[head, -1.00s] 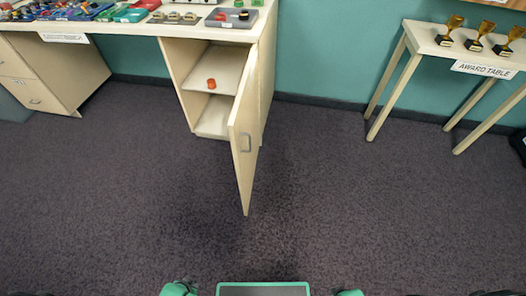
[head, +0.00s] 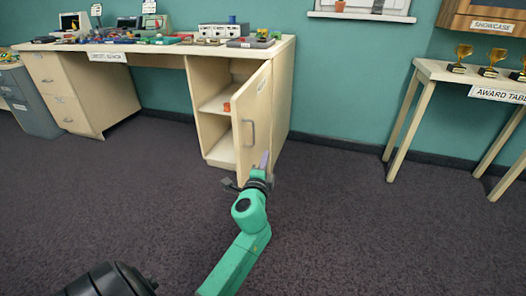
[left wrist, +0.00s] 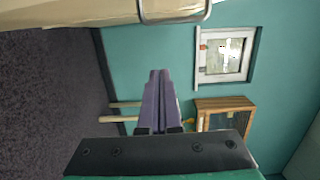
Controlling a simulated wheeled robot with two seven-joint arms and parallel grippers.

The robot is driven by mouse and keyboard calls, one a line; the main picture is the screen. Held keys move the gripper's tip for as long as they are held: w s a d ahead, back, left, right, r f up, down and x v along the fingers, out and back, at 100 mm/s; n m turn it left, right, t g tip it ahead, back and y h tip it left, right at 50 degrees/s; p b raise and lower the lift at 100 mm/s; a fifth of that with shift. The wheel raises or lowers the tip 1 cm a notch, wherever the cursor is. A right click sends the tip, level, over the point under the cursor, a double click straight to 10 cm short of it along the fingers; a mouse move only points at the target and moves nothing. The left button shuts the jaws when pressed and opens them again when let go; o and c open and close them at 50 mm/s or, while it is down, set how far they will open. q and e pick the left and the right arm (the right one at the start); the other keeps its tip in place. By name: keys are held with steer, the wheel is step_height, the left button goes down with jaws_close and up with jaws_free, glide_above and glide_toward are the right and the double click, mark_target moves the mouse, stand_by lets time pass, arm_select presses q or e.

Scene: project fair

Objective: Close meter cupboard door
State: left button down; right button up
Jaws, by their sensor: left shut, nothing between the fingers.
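The meter cupboard door (head: 252,125) is pale wood with a grey bar handle (head: 250,134). It stands partly open on the cupboard at the desk's right end, hinged on the right. My left gripper (head: 264,160) is at the door's outer face, low and right of the handle. Its purple fingers are shut with nothing between them. I cannot tell whether they touch the door. My right gripper is not in view.
A small red object (head: 227,107) sits on the cupboard's shelf (head: 213,104). The desk top (head: 150,47) carries several devices. The award table (head: 436,72) with trophies stands at the right. The carpet (head: 340,220) between is clear.

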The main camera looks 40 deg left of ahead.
arm_select(q)
steer(key=w+a, duration=0.3)
steer(key=a, duration=0.3)
steer(key=shift+w, duration=0.4)
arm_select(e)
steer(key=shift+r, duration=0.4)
arm_select(q)
steer(key=shift+a+f, duration=0.1)
steer(key=shift+a, duration=0.05)
